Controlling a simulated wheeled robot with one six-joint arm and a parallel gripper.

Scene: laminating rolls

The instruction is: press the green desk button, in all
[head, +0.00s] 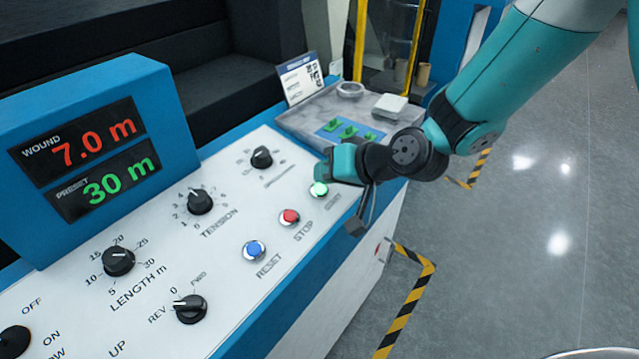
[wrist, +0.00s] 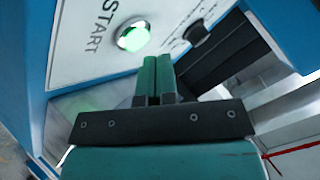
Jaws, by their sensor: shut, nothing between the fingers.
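The green START button (head: 319,188) sits at the right end of the sloped white control panel, lit pale green with a metal ring. In the wrist view the green button (wrist: 133,37) shows beside the word START, just beyond and left of the fingertips. My gripper (head: 320,172) is shut and empty. In the head view its fingertips are close to the button, by its upper edge. In the wrist view the closed fingers (wrist: 157,62) point toward the panel. I cannot tell whether they touch it.
The red STOP button (head: 289,217) and blue RESET button (head: 254,250) lie nearby on the panel. Several black knobs, such as the TENSION knob (head: 200,202), and a display (head: 84,160) reading 7.0 m and 30 m are leftward. A grey tray (head: 300,117) with small items lies behind.

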